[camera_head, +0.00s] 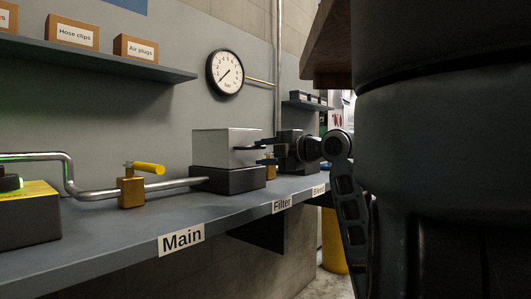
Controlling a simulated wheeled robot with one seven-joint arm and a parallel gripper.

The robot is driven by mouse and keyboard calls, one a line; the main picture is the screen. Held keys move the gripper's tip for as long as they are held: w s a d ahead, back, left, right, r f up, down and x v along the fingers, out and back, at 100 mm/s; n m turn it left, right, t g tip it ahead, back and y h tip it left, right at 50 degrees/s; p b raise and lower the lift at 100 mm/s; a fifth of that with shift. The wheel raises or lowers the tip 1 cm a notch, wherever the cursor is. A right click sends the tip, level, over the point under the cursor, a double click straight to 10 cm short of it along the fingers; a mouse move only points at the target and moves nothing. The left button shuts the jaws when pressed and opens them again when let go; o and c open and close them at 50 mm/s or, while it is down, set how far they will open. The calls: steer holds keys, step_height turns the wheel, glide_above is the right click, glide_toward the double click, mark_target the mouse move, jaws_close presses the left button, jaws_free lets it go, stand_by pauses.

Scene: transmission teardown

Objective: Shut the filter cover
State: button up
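The filter unit stands on the bench above the "Filter" label. Its pale grey box-shaped cover (224,146) sits over a dark base (228,180). The cover looks level, with no clear gap showing along its front. A small dark handle (243,148) sticks out from the cover's right side. My gripper (262,152) reaches in from the right at the height of this handle. Its two dark fingers show apart, one above the other, close to the handle. I cannot tell whether they touch it.
A pipe with a yellow-handled brass valve (131,190) runs left of the filter. A gauge (225,73) hangs on the wall above. A shelf (90,59) with small boxes is at upper left. My arm fills the right side. The bench front (110,236) is clear.

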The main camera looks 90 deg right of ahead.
stand_by(0.4)
steer(key=shift+s+r, duration=0.1)
steer(key=p+v, duration=0.1)
steer(key=v, duration=0.6)
steer(key=shift+s+a+p, duration=0.2)
steer(key=shift+s+p, duration=0.05)
steer(key=shift+p, duration=0.1)
